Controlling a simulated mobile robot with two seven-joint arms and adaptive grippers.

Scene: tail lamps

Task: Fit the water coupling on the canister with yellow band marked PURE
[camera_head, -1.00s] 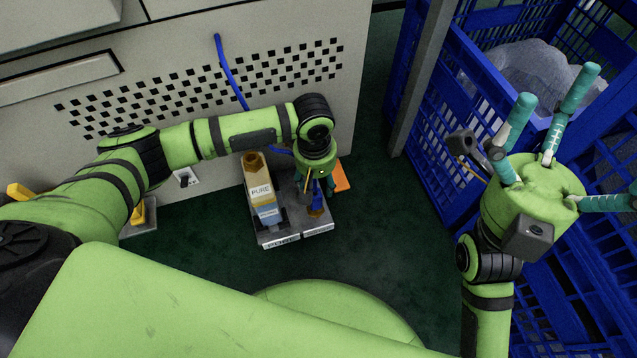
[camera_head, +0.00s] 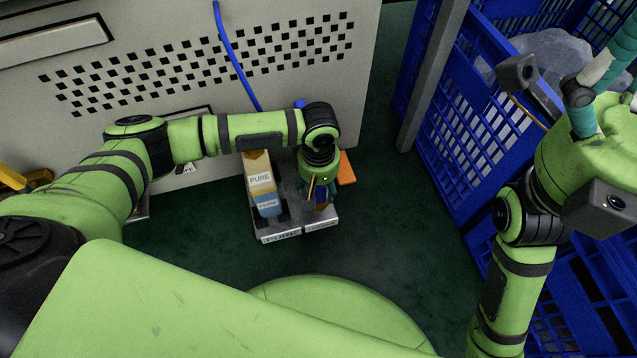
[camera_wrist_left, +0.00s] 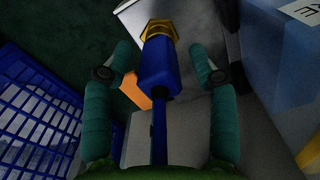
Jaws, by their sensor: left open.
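The canister with the yellow band marked PURE (camera_head: 260,181) stands upright on a grey stand (camera_head: 279,237) in the head view; my left forearm hides its top. Its blue part also shows at the right in the left wrist view (camera_wrist_left: 283,62). The water coupling (camera_wrist_left: 158,67) is blue with a yellow hex end, and lies between the fingers of my left gripper (camera_wrist_left: 161,62). The gripper is open around it, with gaps on both sides. In the head view my left gripper (camera_head: 320,192) points down just right of the canister. My right gripper (camera_head: 604,85) is open, empty and partly cut off.
A blue hose (camera_head: 233,62) hangs down the pale perforated cabinet (camera_head: 190,75) behind the canister. An orange piece (camera_head: 346,168) lies right of the stand. A blue crate (camera_head: 455,130) stands at the right behind a grey post (camera_head: 432,75).

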